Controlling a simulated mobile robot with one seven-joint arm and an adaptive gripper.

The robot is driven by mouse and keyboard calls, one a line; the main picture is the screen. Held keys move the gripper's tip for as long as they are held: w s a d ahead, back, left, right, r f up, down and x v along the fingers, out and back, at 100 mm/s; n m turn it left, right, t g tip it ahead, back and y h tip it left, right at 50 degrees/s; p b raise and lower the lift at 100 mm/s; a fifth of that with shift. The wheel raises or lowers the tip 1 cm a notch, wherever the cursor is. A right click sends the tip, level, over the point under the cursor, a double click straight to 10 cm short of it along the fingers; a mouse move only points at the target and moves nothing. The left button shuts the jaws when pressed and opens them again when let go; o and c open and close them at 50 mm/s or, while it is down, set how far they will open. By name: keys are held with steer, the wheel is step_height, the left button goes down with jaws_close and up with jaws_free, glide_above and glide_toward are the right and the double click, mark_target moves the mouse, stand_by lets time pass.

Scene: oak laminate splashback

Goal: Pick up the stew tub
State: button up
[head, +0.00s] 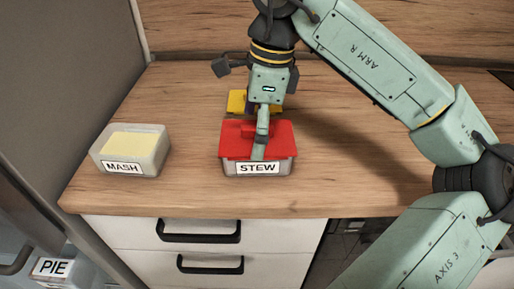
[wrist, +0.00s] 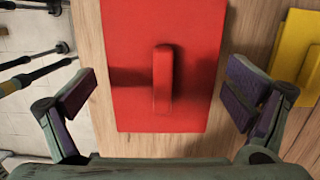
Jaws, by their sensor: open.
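The stew tub (head: 285,167) has a red lid and a white label reading STEW. It stands on the wooden counter near its front edge. In the wrist view its red lid (wrist: 196,90) carries a raised red bar handle (wrist: 163,80). My gripper (head: 261,145) is over the tub, pointing down. In the wrist view my gripper (wrist: 161,103) is open, with one purple-padded finger on each side of the lid. Nothing is held between the fingers. In the head view my gripper hides part of the lid and the tub's front.
A tub labelled MASH (head: 131,152) stands left on the counter (head: 190,100). A yellow-lidded container (head: 237,101) is just behind the stew tub, also right in the wrist view (wrist: 294,55). A PIE label (head: 52,267) shows lower left. Drawers (head: 200,257) are below.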

steer(key=shift+w+a+f, duration=0.1)
steer(key=shift+a+f, duration=0.1)
steer(key=shift+f, duration=1.55)
steer(key=c, duration=1.3)
